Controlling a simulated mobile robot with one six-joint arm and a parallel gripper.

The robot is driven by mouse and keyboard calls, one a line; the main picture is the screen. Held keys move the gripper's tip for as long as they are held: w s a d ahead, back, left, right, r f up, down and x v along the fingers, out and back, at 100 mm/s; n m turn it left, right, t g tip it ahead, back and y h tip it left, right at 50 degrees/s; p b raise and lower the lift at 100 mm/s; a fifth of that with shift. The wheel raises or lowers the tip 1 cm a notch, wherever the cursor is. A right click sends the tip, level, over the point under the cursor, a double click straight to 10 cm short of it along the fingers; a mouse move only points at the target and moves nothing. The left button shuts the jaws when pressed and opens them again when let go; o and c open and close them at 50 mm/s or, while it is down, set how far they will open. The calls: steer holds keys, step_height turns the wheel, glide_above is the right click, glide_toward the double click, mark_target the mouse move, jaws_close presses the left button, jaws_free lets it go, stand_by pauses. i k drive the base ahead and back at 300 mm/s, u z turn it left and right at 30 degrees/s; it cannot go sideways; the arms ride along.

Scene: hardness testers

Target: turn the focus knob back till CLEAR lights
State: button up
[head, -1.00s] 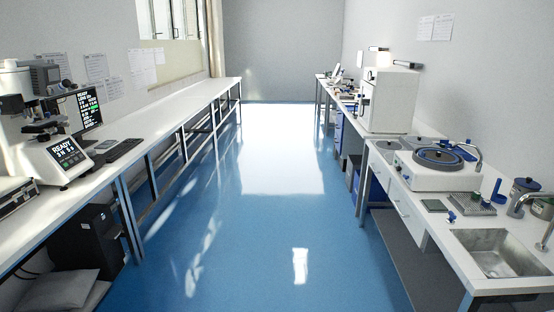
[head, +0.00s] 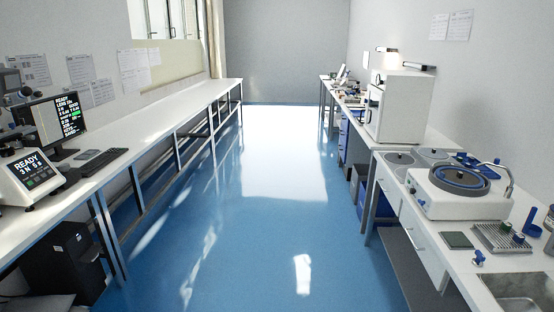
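A white hardness tester (head: 27,178) stands on the left bench, cut off by the left picture edge. Its tilted screen reads READY, with smaller characters below. A dark monitor (head: 58,120) behind it also shows READY and lines of text. The focus knob cannot be made out, and no lit CLEAR can be read. My gripper is not in view.
The left bench (head: 180,105) runs along the wall, with a keyboard (head: 103,162) on it and a black computer case (head: 65,262) below. The right bench carries a grinder-polisher (head: 458,190), a white cabinet (head: 400,105) and a sink (head: 520,290). The blue floor (head: 265,215) between is clear.

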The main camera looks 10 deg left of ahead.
mark_target(65, 167)
steer(key=u, duration=0.1)
steer(key=i, duration=1.55)
steer(key=u, duration=0.6)
steer(key=i, duration=0.7)
steer(key=u, duration=0.8)
steer(key=i, duration=0.5)
steer(key=u, duration=0.9)
steer(key=i, duration=0.9)
steer(key=u, duration=0.45)
